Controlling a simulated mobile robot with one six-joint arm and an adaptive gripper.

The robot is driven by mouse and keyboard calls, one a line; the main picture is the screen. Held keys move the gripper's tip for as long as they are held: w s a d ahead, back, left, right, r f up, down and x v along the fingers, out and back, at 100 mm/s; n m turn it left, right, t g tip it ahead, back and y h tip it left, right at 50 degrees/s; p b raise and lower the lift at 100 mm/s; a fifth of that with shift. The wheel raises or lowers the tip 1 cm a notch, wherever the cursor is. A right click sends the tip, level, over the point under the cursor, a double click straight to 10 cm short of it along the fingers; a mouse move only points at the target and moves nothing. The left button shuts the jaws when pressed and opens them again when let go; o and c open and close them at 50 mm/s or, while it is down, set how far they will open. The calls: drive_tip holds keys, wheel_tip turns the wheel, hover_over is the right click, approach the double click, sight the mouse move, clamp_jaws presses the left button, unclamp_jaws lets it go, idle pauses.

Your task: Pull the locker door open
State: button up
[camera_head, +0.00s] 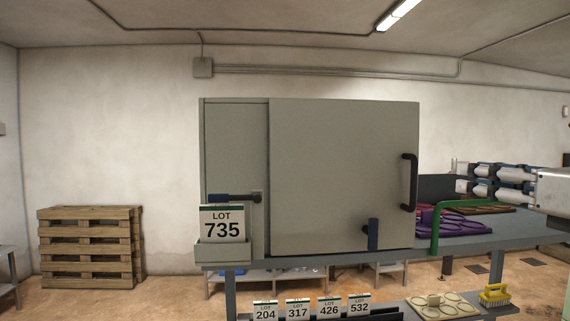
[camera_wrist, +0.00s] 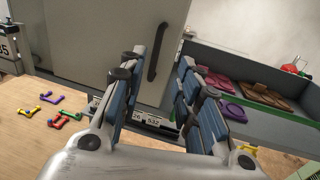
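The grey locker (camera_head: 233,140) stands on a bench, its wide door (camera_head: 335,165) looking shut. A black bar handle (camera_head: 409,182) runs upright near the door's right edge; it also shows in the wrist view (camera_wrist: 157,52). A blue-gripped lever (camera_head: 232,197) lies level on the left panel. Another blue grip (camera_head: 373,234) stands upright at the door's lower right. My gripper (camera_head: 462,178) is to the right of the handle, apart from it. In the wrist view its blue-padded fingers (camera_wrist: 160,78) are spread and empty, with the handle ahead, between them in the picture.
Right of the locker, the bench (camera_head: 490,238) holds purple parts (camera_head: 455,224) and a green bent bar (camera_head: 437,225) below my gripper. A yellow brush (camera_head: 494,294) and a tray of rings (camera_head: 445,305) lie lower in front. Wooden pallets (camera_head: 88,245) stand far left.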

sight(416, 170)
drive_tip(key=p+x, duration=0.1)
drive_tip(key=x, duration=1.4)
drive_tip(key=shift+a+f, duration=0.1)
drive_tip(key=shift+a, duration=0.1)
drive_tip(key=shift+c, duration=0.2)
clamp_jaws()
